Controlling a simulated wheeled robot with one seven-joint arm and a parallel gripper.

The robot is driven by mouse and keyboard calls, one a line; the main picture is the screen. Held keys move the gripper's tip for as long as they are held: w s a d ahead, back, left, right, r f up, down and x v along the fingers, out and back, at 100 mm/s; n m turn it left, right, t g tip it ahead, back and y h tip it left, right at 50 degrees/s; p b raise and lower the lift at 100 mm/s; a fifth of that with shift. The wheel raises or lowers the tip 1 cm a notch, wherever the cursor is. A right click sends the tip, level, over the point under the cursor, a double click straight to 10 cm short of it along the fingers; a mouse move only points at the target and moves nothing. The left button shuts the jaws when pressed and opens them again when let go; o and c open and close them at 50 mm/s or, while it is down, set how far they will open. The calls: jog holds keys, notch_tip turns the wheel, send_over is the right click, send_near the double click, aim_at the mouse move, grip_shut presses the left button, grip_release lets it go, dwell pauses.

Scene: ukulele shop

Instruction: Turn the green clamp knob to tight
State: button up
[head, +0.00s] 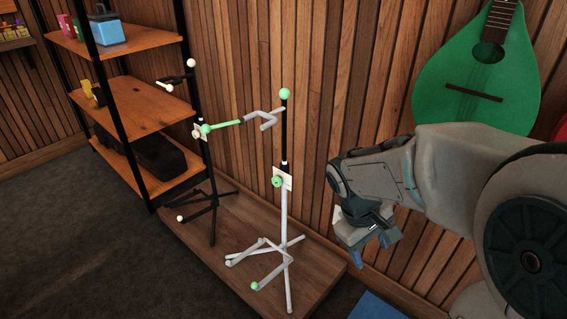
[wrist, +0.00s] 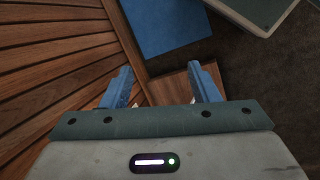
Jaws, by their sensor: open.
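The green clamp knob (head: 277,182) sits against a small pale plate on the post of a white and black stand (head: 284,210) in the head view. The stand is upright, with a green ball on top and a hooked cross arm. My gripper (head: 371,252) is to the right of the knob, apart from it, and points downward. In the wrist view my gripper (wrist: 161,88) is open, with two blue fingers apart and nothing between them. The knob does not show in the wrist view. I cannot tell how far the knob is turned.
A wooden platform (head: 212,262) carries the stand and a black stand (head: 212,190) behind it. A shelf unit (head: 150,117) stands left. A green instrument (head: 440,85) hangs on the slatted wall. A blue mat (head: 375,307) lies right of the platform. The floor at left is clear.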

jog(key=w+a+f+n+h, duration=0.2)
jog(key=w+f+n+h, duration=0.15)
jog(key=w+n, duration=0.4)
jog(key=n+t+h, duration=0.2)
jog(key=n+t, duration=1.3)
jog(key=n, duration=0.3)
send_near(275, 184)
jog(key=shift+m, duration=0.25)
jog(key=b+x, duration=0.4)
jog(key=x, duration=0.6)
jog(key=shift+w+d+r, duration=0.15)
jog(key=c, duration=1)
